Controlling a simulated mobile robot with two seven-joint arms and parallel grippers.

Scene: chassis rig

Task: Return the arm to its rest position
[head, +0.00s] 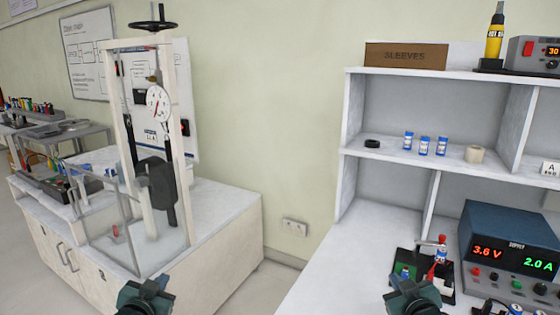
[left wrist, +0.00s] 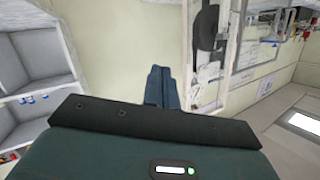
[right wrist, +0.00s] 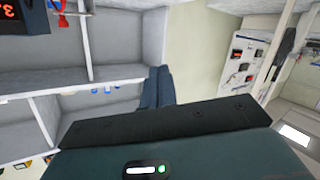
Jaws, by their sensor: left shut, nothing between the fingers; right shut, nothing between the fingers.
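My left gripper (head: 146,296) shows at the bottom edge of the head view, in front of the left bench. Its fingers are shut with nothing between them, as the left wrist view (left wrist: 161,88) also shows. My right gripper (head: 414,298) shows at the bottom edge of the head view, in front of the right bench. Its fingers are shut and empty in the right wrist view (right wrist: 160,86). Most of both arms is out of view. Neither gripper visibly holds anything.
A test frame with a dial gauge (head: 158,103) stands on the left bench (head: 225,208). On the right are a power supply (head: 512,250), a small black fixture (head: 408,262) with a red lever, and a shelf (head: 375,154) with several blue cells. Clear floor and wall lie between the benches.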

